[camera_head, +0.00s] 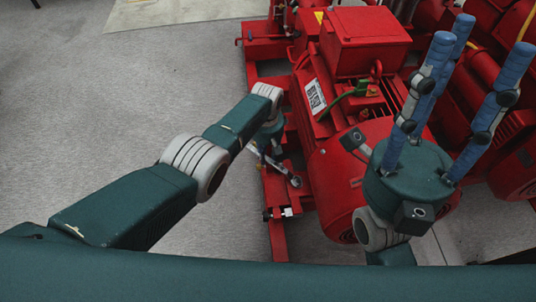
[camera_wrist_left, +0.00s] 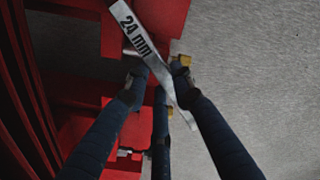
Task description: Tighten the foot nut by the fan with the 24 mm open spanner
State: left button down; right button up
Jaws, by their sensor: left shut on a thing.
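The spanner (camera_wrist_left: 140,35), a flat silver bar marked "24 mm", crosses between the blue fingers of my left gripper (camera_wrist_left: 158,76), which is shut on it. In the head view the left gripper (camera_head: 268,141) is mostly hidden by its own wrist. The spanner (camera_head: 272,163) runs from there down to the right, to the red motor's foot, and its far end lies by a round grey fastener (camera_head: 296,181). I cannot tell whether its jaw is around the nut. My right gripper (camera_head: 476,52) is open and empty, its three blue fingers spread above the motor.
The red motor (camera_head: 330,110) stands on a red base frame (camera_head: 277,235), with more red pump parts at the right. Small brass-coloured parts (camera_wrist_left: 182,60) show near the left fingertips in the wrist view. Grey floor (camera_head: 150,90) is free to the left of the frame.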

aim_at(255, 148)
pick_arm(q)
jog(key=shift+w+a+b, duration=0.6)
jog(key=shift+a, duration=0.2)
jog(key=shift+w+a+b, duration=0.55)
jog(key=shift+w+a, duration=0.05)
jog(key=shift+a, duration=0.15)
jog(key=shift+w+a+b, duration=0.45)
jog(key=shift+a+b, duration=0.05)
jog(key=shift+a, duration=0.15)
